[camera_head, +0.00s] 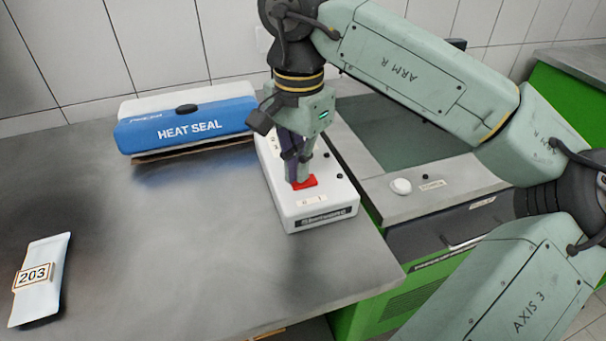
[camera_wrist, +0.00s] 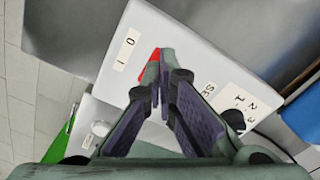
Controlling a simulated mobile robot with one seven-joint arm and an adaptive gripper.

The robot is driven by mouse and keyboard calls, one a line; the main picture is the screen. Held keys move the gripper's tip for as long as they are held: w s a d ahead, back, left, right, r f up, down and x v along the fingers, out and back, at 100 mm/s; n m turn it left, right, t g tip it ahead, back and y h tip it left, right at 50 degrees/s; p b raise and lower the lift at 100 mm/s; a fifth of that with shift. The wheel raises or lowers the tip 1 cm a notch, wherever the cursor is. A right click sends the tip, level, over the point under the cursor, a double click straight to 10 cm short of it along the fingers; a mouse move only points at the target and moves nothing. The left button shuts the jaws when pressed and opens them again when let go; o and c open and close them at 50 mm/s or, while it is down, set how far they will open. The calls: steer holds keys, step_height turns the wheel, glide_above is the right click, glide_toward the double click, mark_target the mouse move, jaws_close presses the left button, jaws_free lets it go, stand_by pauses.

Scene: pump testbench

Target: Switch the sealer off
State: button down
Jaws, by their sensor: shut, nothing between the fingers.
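The sealer's blue HEAT SEAL bar (camera_head: 185,124) lies at the back of the metal table. To its right stands a white control box (camera_head: 318,212) with a red rocker switch (camera_head: 304,183) on top. A label (camera_head: 311,200) sits beside the switch; in the wrist view the label (camera_wrist: 126,49) reads 0 and I. My gripper (camera_head: 300,178) is shut and empty, pointing down with its fingertips at the red switch. In the wrist view the switch (camera_wrist: 150,68) is partly hidden by the fingers. I cannot tell whether they touch it or which side is pressed.
A pale pouch tagged 203 (camera_head: 40,280) lies at the left of the table (camera_head: 180,260). Right of the table is a green-sided machine (camera_head: 375,305) with a white round knob (camera_head: 401,186). The table's middle is clear.

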steer(key=shift+r+p, duration=2.05)
steer(key=shift+r, duration=1.1)
steer(key=shift+f, duration=0.1)
